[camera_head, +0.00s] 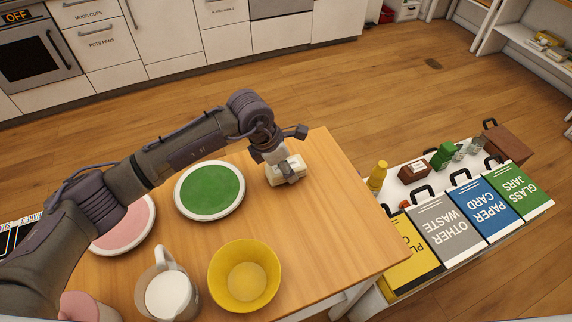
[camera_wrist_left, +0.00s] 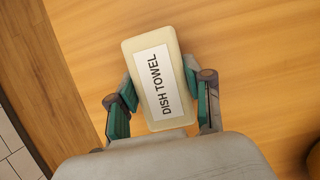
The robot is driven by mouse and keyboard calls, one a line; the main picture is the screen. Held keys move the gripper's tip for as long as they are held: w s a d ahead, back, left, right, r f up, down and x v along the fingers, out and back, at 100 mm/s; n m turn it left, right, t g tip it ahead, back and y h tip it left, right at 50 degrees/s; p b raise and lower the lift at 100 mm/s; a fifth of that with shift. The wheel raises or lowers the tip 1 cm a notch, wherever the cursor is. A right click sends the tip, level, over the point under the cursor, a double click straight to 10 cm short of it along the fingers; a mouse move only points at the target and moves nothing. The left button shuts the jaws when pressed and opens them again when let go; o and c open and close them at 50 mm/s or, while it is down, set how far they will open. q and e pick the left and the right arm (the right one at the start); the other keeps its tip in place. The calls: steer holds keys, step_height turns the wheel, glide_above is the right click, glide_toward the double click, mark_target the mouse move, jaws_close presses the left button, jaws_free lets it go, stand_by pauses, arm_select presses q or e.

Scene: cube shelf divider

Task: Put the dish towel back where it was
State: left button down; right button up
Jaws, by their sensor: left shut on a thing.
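The dish towel (camera_wrist_left: 158,76) is a cream block with a white label reading DISH TOWEL, seen in the left wrist view. In the head view the dish towel (camera_head: 276,177) is near the far edge of the wooden table (camera_head: 335,215), right of the green plate. My left gripper (camera_wrist_left: 162,104) is shut on it, with a finger on each long side. In the head view my left gripper (camera_head: 287,172) partly covers the towel. I cannot tell whether the towel touches the table. My right gripper is not in view.
A green plate (camera_head: 211,189), a pink plate (camera_head: 127,224), a yellow bowl (camera_head: 244,276) and a jug (camera_head: 167,289) stand on the table. Labelled bins (camera_head: 447,231) stand beyond the table's right edge. The table's right side is clear.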

arm_select(q)
steer(key=shift+f+b, duration=0.4)
steer(key=shift+b, duration=0.05)
stand_by(0.5)
steer(key=c, duration=0.8)
jaws_free()
steer(key=shift+o, duration=0.3)
steer(key=o, duration=0.5)
steer(key=shift+r, duration=0.1)
steer(key=shift+p+v, duration=0.7)
steer(key=shift+v, duration=0.3)
steer(key=shift+p+v, duration=1.5)
steer(key=shift+v, duration=1.45)
steer(key=shift+s, duration=0.1)
